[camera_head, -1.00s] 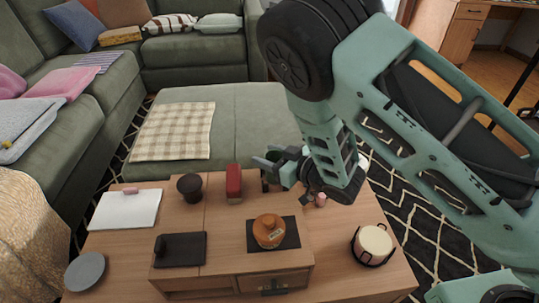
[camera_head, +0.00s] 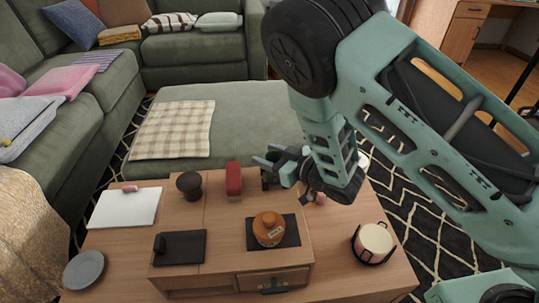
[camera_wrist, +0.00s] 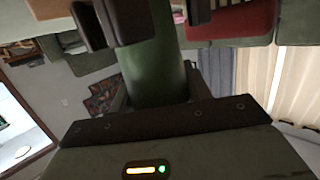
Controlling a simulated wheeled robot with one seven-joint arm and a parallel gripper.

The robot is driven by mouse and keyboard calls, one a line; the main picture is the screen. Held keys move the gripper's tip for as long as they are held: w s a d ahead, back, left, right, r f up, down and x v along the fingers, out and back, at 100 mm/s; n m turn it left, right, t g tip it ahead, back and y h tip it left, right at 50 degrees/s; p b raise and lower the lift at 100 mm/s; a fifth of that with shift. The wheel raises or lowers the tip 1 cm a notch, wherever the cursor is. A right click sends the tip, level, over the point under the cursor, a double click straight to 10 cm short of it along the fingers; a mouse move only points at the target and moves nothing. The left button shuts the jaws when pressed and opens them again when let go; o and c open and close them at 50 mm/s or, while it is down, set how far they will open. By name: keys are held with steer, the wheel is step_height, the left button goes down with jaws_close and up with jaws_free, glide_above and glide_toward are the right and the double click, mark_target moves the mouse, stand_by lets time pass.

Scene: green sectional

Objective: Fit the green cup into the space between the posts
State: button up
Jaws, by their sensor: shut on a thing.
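My gripper (camera_head: 273,163) is over the back middle of the wooden table, near the red block. It is shut on the green cup (camera_wrist: 150,65), which shows in the wrist view as a dark green cylinder between the dark fingers. In the head view the cup is small and partly hidden by my gripper. I cannot tell whether it touches the table. I cannot make out the posts clearly; thin dark uprights stand around a cream pot (camera_head: 375,238) at the table's right.
The red block (camera_head: 234,180) and a dark brown pot (camera_head: 189,184) stand left of my gripper. An orange pot (camera_head: 269,228) sits on a dark mat in front. A white board (camera_head: 124,208), a dark tray (camera_head: 182,248) and a grey plate (camera_head: 85,270) are at left.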

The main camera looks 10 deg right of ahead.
steer(key=shift+f, duration=0.1)
steer(key=o, duration=1)
steer(key=shift+o, duration=0.2)
step_height(320, 180, up, 8)
steer(key=p, duration=0.6)
stand_by(0.5)
